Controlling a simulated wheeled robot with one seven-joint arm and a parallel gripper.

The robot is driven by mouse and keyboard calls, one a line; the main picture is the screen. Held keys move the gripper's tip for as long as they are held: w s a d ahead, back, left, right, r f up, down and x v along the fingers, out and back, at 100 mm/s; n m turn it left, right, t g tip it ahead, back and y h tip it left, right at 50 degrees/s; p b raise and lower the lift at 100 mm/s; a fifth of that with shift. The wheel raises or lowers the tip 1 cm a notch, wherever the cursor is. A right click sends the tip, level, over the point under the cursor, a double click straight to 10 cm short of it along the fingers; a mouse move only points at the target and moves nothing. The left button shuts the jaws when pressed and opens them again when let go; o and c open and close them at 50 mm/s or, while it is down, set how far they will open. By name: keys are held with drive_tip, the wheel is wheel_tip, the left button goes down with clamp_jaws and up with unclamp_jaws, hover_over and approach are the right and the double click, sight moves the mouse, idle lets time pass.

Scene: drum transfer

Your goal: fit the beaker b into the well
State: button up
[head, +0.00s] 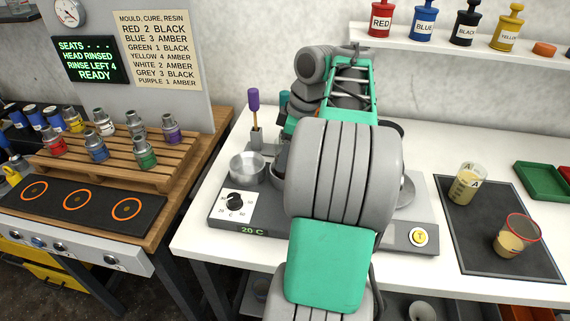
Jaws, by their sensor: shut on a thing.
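My gripper is hidden behind my own grey and green arm, so neither its jaws nor anything in them shows. A clear beaker marked A (466,187) with tan liquid stands on the dark mat at the right. A second beaker with a red rim (510,241) and tan liquid is nearer on the same mat; I cannot read a letter on it. No letter B shows anywhere. The heater unit (386,235) with a 20 C display lies partly behind my arm. A round metal cup (248,168) is at its left; I cannot tell whether this is the well.
A pallet (90,168) with several coloured-band drums stands on the left bench, behind a black strip (60,203) with orange rings. A purple-handled tool (255,108) stands upright behind the cup. A green tray (543,181) is at far right, below a shelf (470,48) of pump bottles.

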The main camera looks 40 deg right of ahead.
drive_tip(key=shift+f, duration=0.65)
drive_tip(key=shift+f, duration=0.2)
drive_tip(key=o, duration=1.6)
drive_tip(key=shift+s, duration=0.1)
